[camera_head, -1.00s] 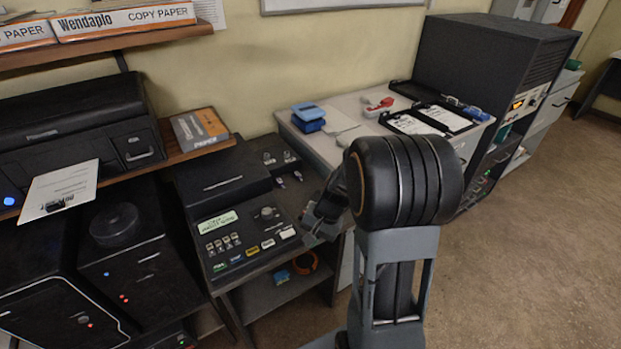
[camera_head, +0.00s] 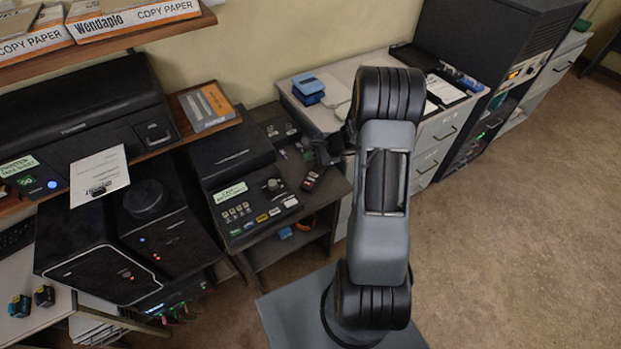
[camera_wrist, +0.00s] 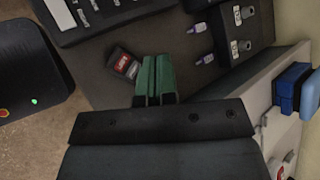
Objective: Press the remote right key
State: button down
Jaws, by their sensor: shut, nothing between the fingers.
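A small dark remote (camera_head: 310,180) lies on the dark desk (camera_head: 329,192), right of the black console. In the wrist view the remote (camera_wrist: 123,64) shows dark with a red patch and pale marks. Its separate keys are too small to tell apart. My gripper's green fingers (camera_wrist: 154,66) are shut together, empty, and appear just right of the remote in the wrist view. Part of the remote may be hidden by them. In the head view my gripper (camera_head: 323,152) is a dark shape above the desk, partly hidden by my arm.
The black console (camera_head: 240,190) with a lit display and several keys stands left of the remote. Small switch boxes (camera_head: 279,130) with purple-tagged items are behind it. A pale cabinet with blue boxes (camera_head: 308,88) stands to the right. A black printer (camera_head: 80,120) is far left.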

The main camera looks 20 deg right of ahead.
aim_at(311, 180)
jog(key=shift+f, duration=0.15)
notch_tip(311, 180, down, 8)
jog(key=b, duration=0.5)
jog(key=shift+f+b, duration=0.25)
jog(key=shift+b, duration=0.25)
jog(key=shift+f+b, duration=0.2)
jog(key=shift+b, duration=0.1)
dwell(1.6)
jog(key=shift+f+b, duration=0.25)
jog(key=shift+b, duration=0.15)
jog(key=shift+f+b, duration=0.3)
jog(key=shift+b, duration=0.1)
dwell(0.6)
jog(key=shift+r, duration=0.1)
dwell(0.3)
jog(key=shift+r+p, duration=0.35)
jog(key=shift+r, duration=0.35)
